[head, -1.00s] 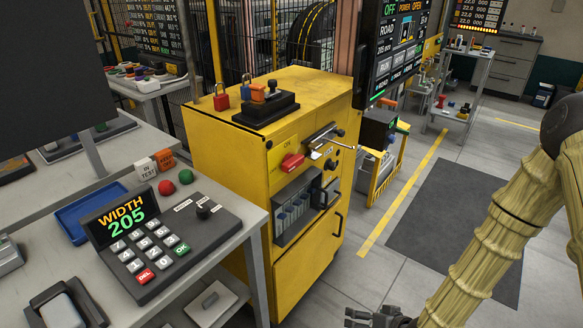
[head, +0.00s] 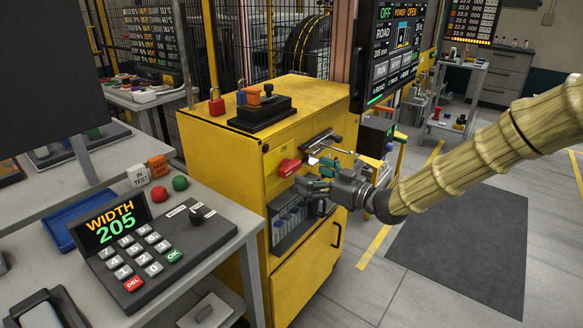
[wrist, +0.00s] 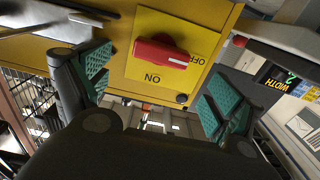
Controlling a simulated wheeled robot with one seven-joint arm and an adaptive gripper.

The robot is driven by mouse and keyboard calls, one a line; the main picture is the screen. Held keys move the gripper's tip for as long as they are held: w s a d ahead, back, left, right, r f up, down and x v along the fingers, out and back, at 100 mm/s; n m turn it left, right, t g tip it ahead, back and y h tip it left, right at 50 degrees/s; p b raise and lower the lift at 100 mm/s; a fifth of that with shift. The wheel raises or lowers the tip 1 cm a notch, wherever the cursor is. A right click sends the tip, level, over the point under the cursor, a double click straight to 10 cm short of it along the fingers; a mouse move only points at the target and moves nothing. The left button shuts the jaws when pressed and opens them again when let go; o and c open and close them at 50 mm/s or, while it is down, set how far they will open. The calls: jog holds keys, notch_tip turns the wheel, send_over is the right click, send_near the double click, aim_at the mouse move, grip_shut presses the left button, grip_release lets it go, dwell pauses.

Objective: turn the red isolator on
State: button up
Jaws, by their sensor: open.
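The red isolator (head: 287,167) is a red handle on a yellow plate on the front of the yellow cabinet (head: 232,160). In the wrist view the isolator handle (wrist: 160,54) lies roughly sideways, its white mark at the right end beside the word OFF. The word ON is below it, upside down. My gripper (head: 316,174) is open in front of the cabinet, just right of and below the isolator. In the wrist view the fingers of my gripper (wrist: 157,78) stand to the left and right of the handle, apart from it and empty.
A metal lever (head: 325,143) sticks out right of the isolator. Below is a recessed panel of breakers (head: 290,225). Padlocks (head: 216,104) and a black control box (head: 262,112) sit on the cabinet top. A desk with a keypad (head: 145,255) stands at left.

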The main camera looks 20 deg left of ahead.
aim_at(294, 168)
jog(key=shift+x, duration=3.45)
jog(key=shift+f, duration=0.1)
jog(key=shift+p, duration=0.3)
jog(key=c, duration=1)
